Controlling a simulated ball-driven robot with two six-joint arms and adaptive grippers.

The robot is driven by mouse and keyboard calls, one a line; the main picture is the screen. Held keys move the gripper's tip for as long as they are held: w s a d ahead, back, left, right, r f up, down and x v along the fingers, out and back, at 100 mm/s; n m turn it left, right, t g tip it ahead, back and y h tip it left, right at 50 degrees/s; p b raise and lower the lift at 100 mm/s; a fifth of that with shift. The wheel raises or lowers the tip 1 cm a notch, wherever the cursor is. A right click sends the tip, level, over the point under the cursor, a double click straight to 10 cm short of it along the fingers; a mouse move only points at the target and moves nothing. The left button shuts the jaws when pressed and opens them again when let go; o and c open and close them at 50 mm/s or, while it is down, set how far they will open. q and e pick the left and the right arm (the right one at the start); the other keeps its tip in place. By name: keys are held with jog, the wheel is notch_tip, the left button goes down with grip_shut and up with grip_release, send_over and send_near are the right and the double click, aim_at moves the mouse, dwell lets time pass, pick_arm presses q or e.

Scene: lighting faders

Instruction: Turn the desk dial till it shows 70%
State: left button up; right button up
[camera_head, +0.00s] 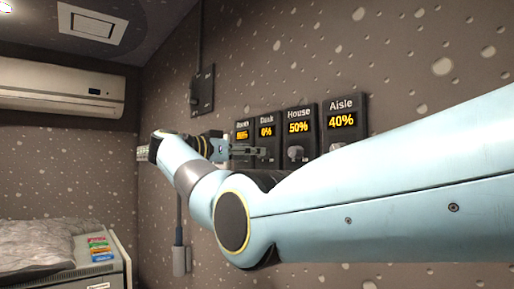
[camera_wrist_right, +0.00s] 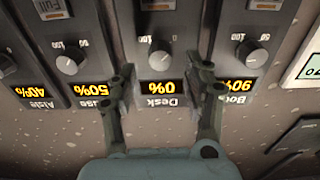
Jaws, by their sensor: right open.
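The desk panel (camera_head: 267,120) is on the wall, a dark box with a lit display reading 0%; its dial is hidden in the head view. In the wrist view, where the writing is upside down, the desk dial (camera_wrist_right: 160,60) is a pale round knob above the 0% display (camera_wrist_right: 162,87). My right gripper (camera_head: 252,150) is at the panel. In the wrist view my right gripper (camera_wrist_right: 166,68) is open, one finger on each side of the desk dial, with gaps between them. My left gripper is out of view.
The House panel (camera_head: 300,112) reads 50% and the Aisle panel (camera_head: 341,105) 40%. The Booth display (camera_wrist_right: 236,85) reads about 90%, beside one finger. A wall box (camera_head: 203,90) hangs up left. A cabinet with coloured cards (camera_head: 100,249) stands lower left.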

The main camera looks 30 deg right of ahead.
jog(key=d, duration=0.2)
jog(key=shift+w+d+f, duration=0.1)
jog(key=shift+w+d, duration=0.05)
jog(key=shift+d, duration=0.2)
grip_shut()
